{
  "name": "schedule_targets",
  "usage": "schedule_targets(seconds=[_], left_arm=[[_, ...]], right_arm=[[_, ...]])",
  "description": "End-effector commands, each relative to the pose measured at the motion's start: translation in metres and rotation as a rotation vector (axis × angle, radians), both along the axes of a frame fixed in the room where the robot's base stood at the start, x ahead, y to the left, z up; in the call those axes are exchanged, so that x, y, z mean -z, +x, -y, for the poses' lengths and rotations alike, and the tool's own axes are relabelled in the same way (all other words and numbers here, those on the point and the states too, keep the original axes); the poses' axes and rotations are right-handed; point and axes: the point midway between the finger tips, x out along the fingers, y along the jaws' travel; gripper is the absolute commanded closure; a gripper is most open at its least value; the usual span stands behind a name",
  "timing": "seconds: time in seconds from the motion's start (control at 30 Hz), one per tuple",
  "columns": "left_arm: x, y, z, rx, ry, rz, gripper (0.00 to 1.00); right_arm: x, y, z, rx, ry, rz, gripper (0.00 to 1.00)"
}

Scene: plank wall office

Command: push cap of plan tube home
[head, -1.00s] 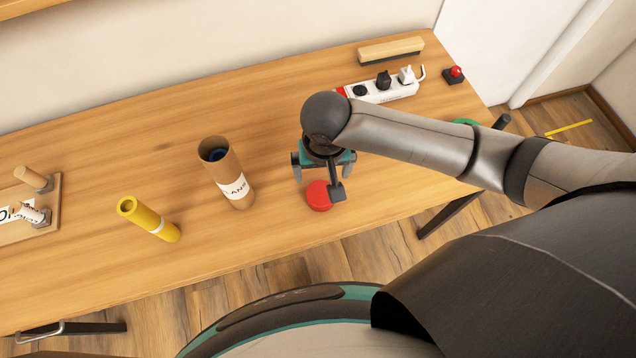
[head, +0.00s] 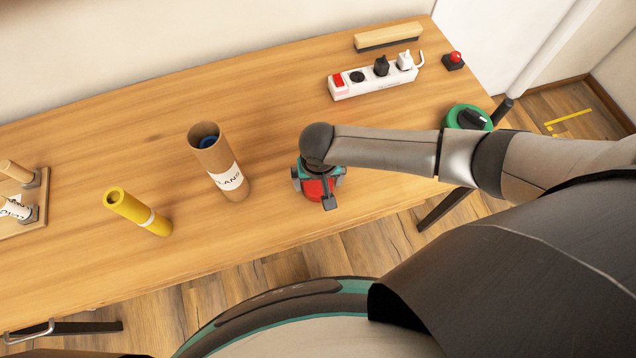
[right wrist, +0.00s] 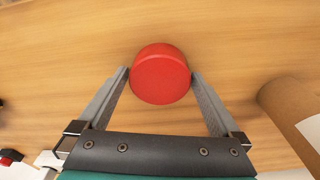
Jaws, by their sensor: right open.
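The plan tube (head: 219,163) is a brown cardboard cylinder with a white label, standing upright on the desk with its top open and something blue inside. Its side also shows at the right edge of the right wrist view (right wrist: 290,110). The red cap (head: 314,190) lies on the desk to the right of the tube, partly hidden by my right gripper (head: 312,195). In the right wrist view, the cap (right wrist: 160,75) sits between the tips of the two open fingers, with the fingers close at its sides. My left gripper is out of view.
A yellow tube (head: 138,212) stands left of the plan tube. A wooden rack (head: 30,205) is at the far left. A power strip (head: 372,80), a brush (head: 388,38), a red button (head: 453,60) and a green round object (head: 467,117) are at the right. The desk's middle back is clear.

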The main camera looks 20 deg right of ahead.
Motion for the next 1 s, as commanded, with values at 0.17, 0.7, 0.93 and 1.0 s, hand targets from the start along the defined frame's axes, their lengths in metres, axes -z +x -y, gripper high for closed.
schedule_targets(seconds=[0.17, 0.7, 0.93, 1.0], left_arm=[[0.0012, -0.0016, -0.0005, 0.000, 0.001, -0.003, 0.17], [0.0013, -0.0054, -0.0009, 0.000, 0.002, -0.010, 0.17], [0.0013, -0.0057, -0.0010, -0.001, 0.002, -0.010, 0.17], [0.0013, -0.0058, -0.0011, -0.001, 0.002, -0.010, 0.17]], right_arm=[[0.0033, 0.0009, -0.0001, 0.000, 0.001, 0.001, 0.00], [0.0030, 0.0006, 0.0004, 0.000, 0.000, 0.001, 0.48], [0.0030, 0.0006, 0.0004, 0.000, 0.000, 0.001, 0.68], [0.0028, 0.0006, 0.0004, 0.000, 0.000, 0.001, 0.68]])
